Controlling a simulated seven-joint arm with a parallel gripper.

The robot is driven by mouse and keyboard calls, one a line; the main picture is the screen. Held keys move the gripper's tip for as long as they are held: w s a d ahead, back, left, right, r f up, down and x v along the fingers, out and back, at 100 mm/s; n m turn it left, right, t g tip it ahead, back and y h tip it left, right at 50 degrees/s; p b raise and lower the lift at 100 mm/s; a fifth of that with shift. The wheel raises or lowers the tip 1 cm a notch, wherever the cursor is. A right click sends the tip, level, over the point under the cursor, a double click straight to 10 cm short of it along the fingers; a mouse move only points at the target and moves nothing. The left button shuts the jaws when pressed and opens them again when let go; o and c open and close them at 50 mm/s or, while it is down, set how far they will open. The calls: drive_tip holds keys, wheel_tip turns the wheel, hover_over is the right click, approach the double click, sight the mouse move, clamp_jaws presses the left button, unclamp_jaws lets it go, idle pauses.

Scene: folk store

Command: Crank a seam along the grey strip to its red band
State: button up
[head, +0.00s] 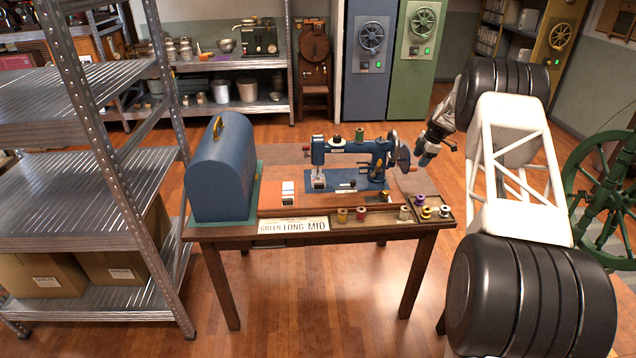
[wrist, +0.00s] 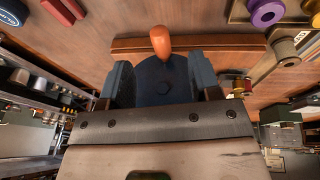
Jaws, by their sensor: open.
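The blue sewing machine (head: 347,152) stands on the wooden table, with its handwheel (head: 403,157) at its right end. My gripper (head: 427,158) is just right of the handwheel. In the wrist view my gripper (wrist: 161,82) has its fingers apart. A dark blue disc (wrist: 160,90) shows between them, with an orange crank knob (wrist: 160,42) just beyond the fingertips. I cannot tell whether a finger touches the disc. A small pale banded piece (head: 288,193) lies left of the machine. I cannot make out the grey strip or its red band clearly.
A blue domed case (head: 222,165) stands at the table's left end. A sign reading "GREEN LONG MID" (head: 293,226) lies along the front edge. Several spools sit at the right front, including a purple one (head: 420,200). A metal rack (head: 75,170) stands on the left.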

drive_tip(key=shift+v, duration=2.15)
drive_tip(key=s+a+r+m+h, duration=0.1)
drive_tip(key=s+a+r+m, duration=0.2)
drive_tip(key=s+a+r, duration=0.5)
drive_tip(key=s+a+r+m, duration=0.2)
drive_tip(key=s+a+r, duration=0.35)
drive_tip(key=r, duration=0.45)
drive_tip(key=s+a+r+m, duration=0.2)
drive_tip(key=s+a+r, duration=0.25)
drive_tip(key=s, duration=0.45)
drive_tip(key=s+a+r+m, duration=0.2)
drive_tip(key=s+a+r, duration=0.25)
drive_tip(key=s, duration=0.55)
drive_tip(key=s+a+r+m+h, duration=0.1)
drive_tip(key=s+a+m, duration=0.15)
drive_tip(key=s, duration=0.75)
drive_tip(key=s+a+r+m+h, duration=0.15)
drive_tip(key=s+a, duration=0.25)
drive_tip(key=s, duration=0.7)
drive_tip(key=s+a+f+m, duration=0.1)
drive_tip(key=s+f+m, duration=0.1)
drive_tip(key=s, duration=0.7)
drive_tip(key=s+a+f+m, duration=0.1)
drive_tip(key=s+f+m, duration=0.2)
drive_tip(key=s, duration=0.7)
drive_tip(key=shift+s+a+f+t, duration=0.2)
drive_tip(key=shift+a+f+t, duration=0.2)
drive_tip(key=shift+f, duration=0.05)
